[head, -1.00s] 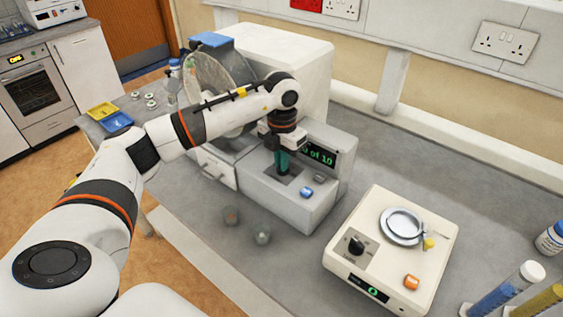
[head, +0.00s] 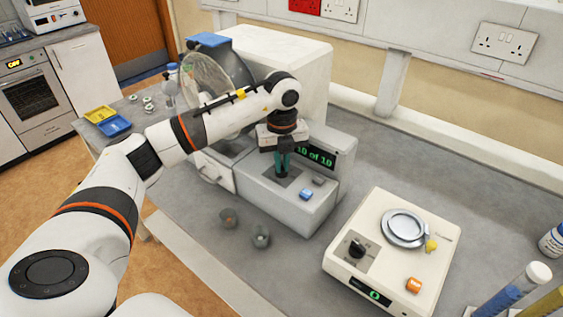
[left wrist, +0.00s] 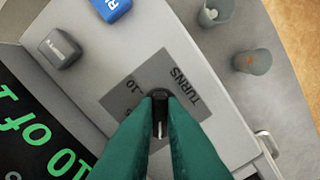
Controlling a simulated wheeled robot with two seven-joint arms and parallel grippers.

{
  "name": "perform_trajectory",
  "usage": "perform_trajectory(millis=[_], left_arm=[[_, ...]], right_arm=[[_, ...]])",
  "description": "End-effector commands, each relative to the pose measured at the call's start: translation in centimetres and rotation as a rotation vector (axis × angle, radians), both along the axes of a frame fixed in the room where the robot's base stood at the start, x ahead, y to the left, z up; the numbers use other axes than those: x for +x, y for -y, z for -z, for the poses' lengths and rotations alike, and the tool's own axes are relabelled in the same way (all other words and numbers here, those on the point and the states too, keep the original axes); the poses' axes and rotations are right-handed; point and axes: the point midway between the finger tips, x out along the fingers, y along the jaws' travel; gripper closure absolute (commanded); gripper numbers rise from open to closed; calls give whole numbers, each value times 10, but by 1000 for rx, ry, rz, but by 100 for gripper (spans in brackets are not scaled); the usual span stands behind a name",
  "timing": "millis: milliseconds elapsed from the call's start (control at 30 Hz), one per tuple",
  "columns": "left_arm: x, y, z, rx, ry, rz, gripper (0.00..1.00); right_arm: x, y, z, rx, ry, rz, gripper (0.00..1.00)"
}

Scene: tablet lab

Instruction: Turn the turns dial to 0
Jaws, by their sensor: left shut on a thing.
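The turns dial (left wrist: 158,97) is a small black knob on a dark grey plate marked "TURNS" and "10" in the left wrist view. My left gripper (left wrist: 160,110) has green fingers that come down onto the knob and are shut on it. In the head view the left gripper (head: 282,172) stands over the top of the grey machine (head: 290,205), its fingers hiding the dial. The machine's green display (head: 315,157) reads "10 of 10", and part of it shows in the left wrist view (left wrist: 45,140). My right gripper is not in view.
On the machine are a blue button (head: 306,194) and a grey button (head: 319,181). Two small cups (head: 260,237) stand in front of it. To the right is a cream device (head: 390,250) with its own black knob and an orange button. The bench between is clear.

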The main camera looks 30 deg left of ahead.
Motion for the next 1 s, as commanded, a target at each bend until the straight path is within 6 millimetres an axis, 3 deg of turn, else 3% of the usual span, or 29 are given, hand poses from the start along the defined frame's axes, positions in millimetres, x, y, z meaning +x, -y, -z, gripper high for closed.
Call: perform_trajectory(millis=[500, 1000], left_arm=[[2, 0, -2, -1, 6, -340, 100], [3, 0, -2, 0, 7, -404, 100]], right_arm=[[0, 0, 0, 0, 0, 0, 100], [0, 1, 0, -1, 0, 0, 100]])
